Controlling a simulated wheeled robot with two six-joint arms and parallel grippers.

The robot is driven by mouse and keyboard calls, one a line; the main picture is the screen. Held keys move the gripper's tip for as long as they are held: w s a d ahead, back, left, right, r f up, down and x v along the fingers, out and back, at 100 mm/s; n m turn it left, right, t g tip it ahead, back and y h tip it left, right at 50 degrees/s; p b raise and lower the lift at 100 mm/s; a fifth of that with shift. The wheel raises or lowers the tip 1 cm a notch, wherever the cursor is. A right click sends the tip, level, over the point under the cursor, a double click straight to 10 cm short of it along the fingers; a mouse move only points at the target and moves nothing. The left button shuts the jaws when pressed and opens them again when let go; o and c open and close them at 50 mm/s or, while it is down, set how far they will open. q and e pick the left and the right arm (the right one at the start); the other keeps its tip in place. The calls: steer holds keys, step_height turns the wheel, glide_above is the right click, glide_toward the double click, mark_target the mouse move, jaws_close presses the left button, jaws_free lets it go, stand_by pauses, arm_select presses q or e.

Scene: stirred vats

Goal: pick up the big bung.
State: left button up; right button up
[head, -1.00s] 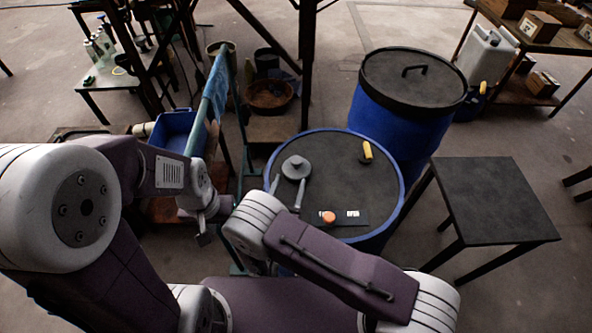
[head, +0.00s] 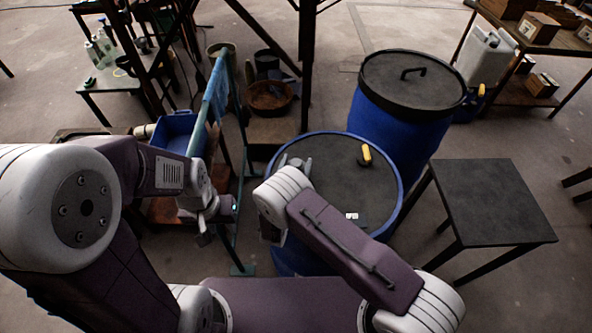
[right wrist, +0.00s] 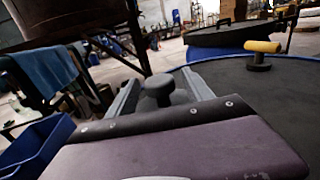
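The big bung, a dark grey disc with a round knob (right wrist: 158,88), sits on the dark top of the near blue drum (head: 335,180). My right gripper (right wrist: 162,79) is open, with one finger on each side of the knob in the right wrist view. I cannot tell whether the fingers touch the bung. The gripper's body hides the bung's lower part there, and my arm and fingers mostly cover it in the head view. My left gripper (head: 204,236) hangs at the left, away from the drum, and its finger opening is unclear.
A yellow-handled piece (head: 366,155) stands on the same drum top; it also shows in the right wrist view (right wrist: 262,47). A lidded blue drum (head: 405,115) stands behind. A dark table (head: 493,199) is at the right, a blue bin (head: 176,133) at the left.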

mark_target(296, 161)
jaws_close()
step_height(296, 161, up, 18)
steer(key=p, duration=0.1)
